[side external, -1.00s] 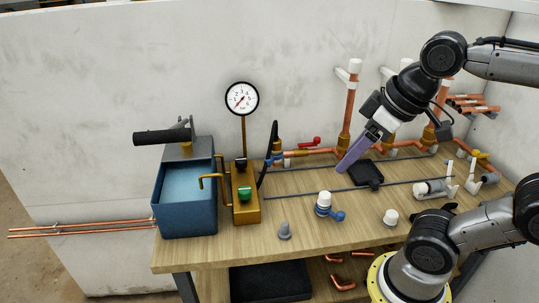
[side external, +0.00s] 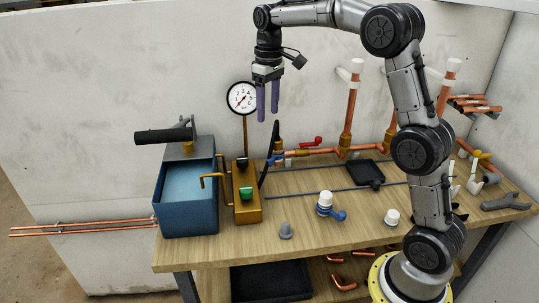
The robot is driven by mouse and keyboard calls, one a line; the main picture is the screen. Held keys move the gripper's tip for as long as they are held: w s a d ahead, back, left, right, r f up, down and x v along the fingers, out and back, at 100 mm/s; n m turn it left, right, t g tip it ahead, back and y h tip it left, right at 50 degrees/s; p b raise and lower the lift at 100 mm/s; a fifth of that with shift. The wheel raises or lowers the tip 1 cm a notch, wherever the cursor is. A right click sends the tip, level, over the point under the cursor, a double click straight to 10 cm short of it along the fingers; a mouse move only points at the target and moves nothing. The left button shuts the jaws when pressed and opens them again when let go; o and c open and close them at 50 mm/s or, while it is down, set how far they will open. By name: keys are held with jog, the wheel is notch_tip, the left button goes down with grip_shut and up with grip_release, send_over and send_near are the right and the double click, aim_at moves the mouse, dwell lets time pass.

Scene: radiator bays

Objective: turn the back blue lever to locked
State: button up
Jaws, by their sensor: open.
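The back blue lever (side external: 276,160) is small and sits low at the left end of the copper pipe run, by a brass fitting behind the gauge box. Its exact angle is too small to tell. A second blue lever (side external: 338,215) is on a white-capped valve (side external: 324,202) nearer the front of the bench. My gripper (side external: 268,118) points down with two purple fingers, apart and empty. In the picture it hangs above the back blue lever, just right of the gauge, touching nothing.
The pressure gauge (side external: 242,98) stands on a post close left of my fingers. A black hose (side external: 270,150) rises below them. A red lever (side external: 312,142) and upright copper pipes (side external: 351,110) stand to the right. A blue water tank (side external: 186,200) is at the left.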

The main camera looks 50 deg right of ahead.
aim_at(269, 157)
jog(key=f, duration=1.5)
jog(key=shift+d, duration=0.3)
grip_shut()
dwell(0.8)
